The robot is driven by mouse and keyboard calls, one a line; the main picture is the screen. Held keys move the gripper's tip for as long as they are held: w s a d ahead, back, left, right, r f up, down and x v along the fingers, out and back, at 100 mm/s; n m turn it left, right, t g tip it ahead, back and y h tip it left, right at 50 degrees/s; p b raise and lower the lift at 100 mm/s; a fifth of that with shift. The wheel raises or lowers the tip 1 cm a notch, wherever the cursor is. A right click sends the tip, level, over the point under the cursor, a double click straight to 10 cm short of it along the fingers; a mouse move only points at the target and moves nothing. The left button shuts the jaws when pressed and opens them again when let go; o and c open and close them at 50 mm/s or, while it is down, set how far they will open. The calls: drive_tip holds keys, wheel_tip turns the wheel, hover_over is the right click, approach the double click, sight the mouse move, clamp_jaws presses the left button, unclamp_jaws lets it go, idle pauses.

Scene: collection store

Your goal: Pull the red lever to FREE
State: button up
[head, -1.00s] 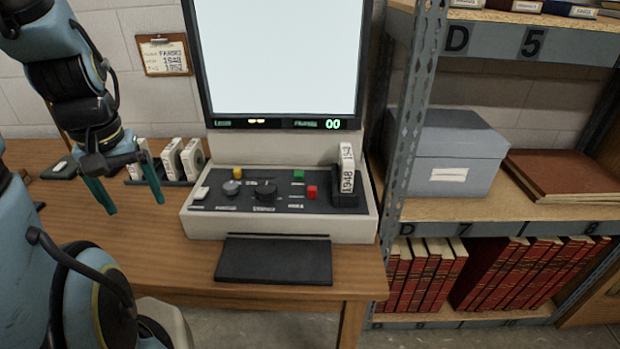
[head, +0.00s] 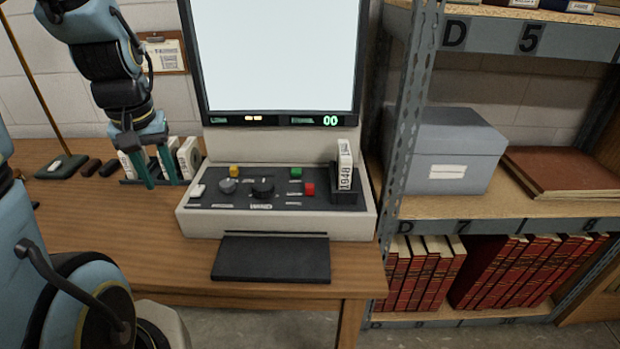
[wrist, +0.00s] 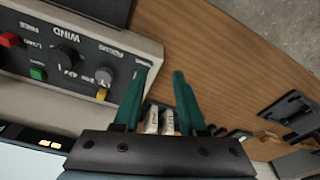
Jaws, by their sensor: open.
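A small red control (head: 309,189), the only red piece on the console panel, sits at the panel's right, below a green one. The console (head: 190,222) is a pale box with a dark sloped panel under a bright screen. My gripper (head: 160,184) is open, left of the console and well away from the red control. In the wrist view, my gripper (wrist: 161,72) has nothing held between its fingertips.
White labelled boxes (head: 189,158) stand in a rack close behind my fingers. A yellow knob (head: 234,171), grey and black dials and a green button (head: 296,172) share the panel. A reel box (head: 345,168) stands upright at its right. Steel shelving (head: 408,120) flanks the console. The front-left tabletop is clear.

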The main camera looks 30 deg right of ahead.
drive_tip(key=d, duration=0.4)
drive_tip(key=w+d+m+b, duration=0.1)
drive_tip(key=d, duration=0.4)
drive_tip(key=w+d+m+b, duration=0.1)
drive_tip(key=d, duration=0.4)
drive_tip(key=shift+r+t+h, duration=0.1)
drive_tip(key=shift+t+h, duration=0.2)
clamp_jaws()
drive_tip(key=s+d+r+m+b, duration=0.1)
drive_tip(key=s+d, duration=0.1)
drive_tip(key=d, duration=0.6)
drive_tip(key=s+d+b, duration=0.1)
drive_tip(key=s+d, duration=0.1)
drive_tip(key=d, duration=0.6)
drive_tip(key=shift+s+r+m+t+h, duration=0.2)
drive_tip(key=shift+r+m+t+h, duration=0.15)
drive_tip(key=shift+m+t+h, duration=0.05)
